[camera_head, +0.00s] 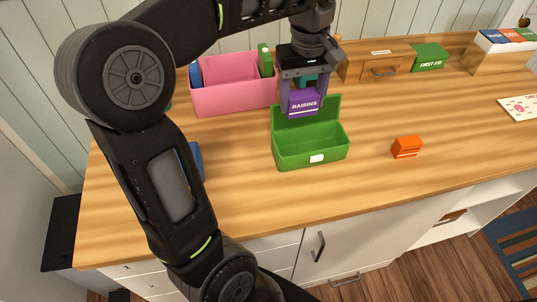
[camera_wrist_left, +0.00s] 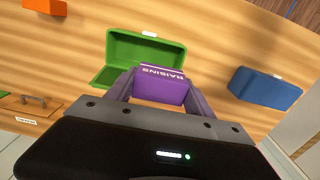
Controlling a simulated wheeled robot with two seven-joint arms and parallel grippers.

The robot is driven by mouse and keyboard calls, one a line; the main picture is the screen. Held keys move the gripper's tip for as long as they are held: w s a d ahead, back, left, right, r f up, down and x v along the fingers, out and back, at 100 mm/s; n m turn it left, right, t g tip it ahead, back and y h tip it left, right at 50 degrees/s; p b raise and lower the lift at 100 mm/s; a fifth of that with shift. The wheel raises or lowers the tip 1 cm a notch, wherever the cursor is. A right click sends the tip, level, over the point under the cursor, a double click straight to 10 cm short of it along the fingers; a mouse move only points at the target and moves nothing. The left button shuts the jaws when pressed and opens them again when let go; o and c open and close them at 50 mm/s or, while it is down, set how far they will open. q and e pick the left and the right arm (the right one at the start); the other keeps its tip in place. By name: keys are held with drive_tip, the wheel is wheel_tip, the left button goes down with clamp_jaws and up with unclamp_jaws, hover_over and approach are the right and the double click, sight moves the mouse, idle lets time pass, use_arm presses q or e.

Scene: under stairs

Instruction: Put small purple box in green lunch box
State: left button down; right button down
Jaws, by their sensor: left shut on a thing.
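The small purple box (camera_head: 304,103), labelled "RAISINS", is held in my left gripper (camera_head: 303,92). The gripper is shut on it, and it also shows between the fingers in the left wrist view (camera_wrist_left: 160,86). The green lunch box (camera_head: 311,147) stands open on the counter, its lid raised at the back. In the head view the purple box hangs above the lunch box, in front of part of the raised lid. In the left wrist view the green lunch box (camera_wrist_left: 120,50) lies partly behind the purple box. My right gripper is not in view.
A pink bin (camera_head: 233,98) with items stands behind to the left. An orange box (camera_head: 407,147) lies to the right. A blue box (camera_wrist_left: 265,88) shows in the wrist view.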

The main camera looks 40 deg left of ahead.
use_arm(q)
drive_tip(key=shift+s+a, duration=0.2)
drive_tip(key=shift+s, duration=0.15)
drive_tip(key=shift+w, duration=0.1)
drive_tip(key=b, duration=0.6)
approach(296, 130)
drive_tip(key=s+d+f, duration=0.1)
drive_tip(key=s+d, duration=0.1)
drive_tip(key=s, duration=0.1)
drive_tip(key=shift+s+d+f+p, duration=0.2)
drive_tip(key=shift+f+p, duration=0.1)
drive_tip(key=shift+p, duration=0.15)
wheel_tip(296, 130, down, 4)
drive_tip(key=shift+r, duration=0.15)
